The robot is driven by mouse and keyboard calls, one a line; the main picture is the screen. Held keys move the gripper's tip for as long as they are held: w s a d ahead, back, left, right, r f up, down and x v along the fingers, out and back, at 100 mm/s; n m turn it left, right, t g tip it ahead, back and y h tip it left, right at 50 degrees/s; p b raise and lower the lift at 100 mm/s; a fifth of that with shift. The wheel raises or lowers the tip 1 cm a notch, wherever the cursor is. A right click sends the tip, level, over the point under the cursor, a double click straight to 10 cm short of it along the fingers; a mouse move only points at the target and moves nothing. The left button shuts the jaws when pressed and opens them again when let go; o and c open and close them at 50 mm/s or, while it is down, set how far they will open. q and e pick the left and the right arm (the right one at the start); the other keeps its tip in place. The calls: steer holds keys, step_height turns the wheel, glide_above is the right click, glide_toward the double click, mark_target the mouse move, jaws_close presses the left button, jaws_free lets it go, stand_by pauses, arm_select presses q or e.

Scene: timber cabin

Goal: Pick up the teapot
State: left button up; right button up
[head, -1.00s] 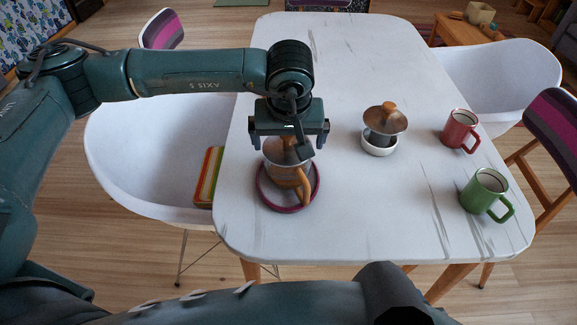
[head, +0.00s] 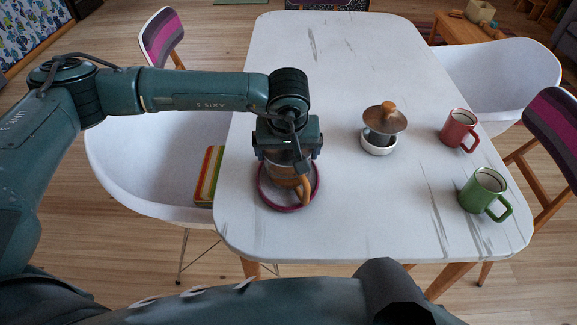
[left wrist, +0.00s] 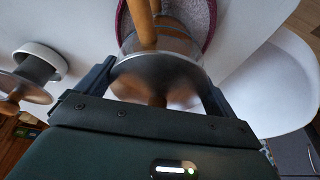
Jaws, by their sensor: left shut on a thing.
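The teapot (head: 283,177), with a rounded body and a wooden handle, stands upright on a round purple-rimmed mat (head: 263,192) near the table's left front edge. My left gripper (head: 288,154) comes down over it from above and hides its top. In the left wrist view, the teapot's shiny round lid (left wrist: 158,72) lies between the two fingers, with the wooden handle beyond. The left gripper is shut on the teapot. I cannot see a gap between teapot and mat. My right gripper is not in view.
A brown-topped metal piece with a wooden knob (head: 385,120) sits in a white dish (head: 378,146) to the right. A red mug (head: 458,130) and a green mug (head: 484,191) stand further right. The white table (head: 370,220) is clear in front. A white chair (head: 130,150) is at the left.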

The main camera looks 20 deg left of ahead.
arm_select(q)
steer(key=c, duration=0.6)
steer(key=shift+c, duration=0.5)
steer(key=shift+r, duration=0.2)
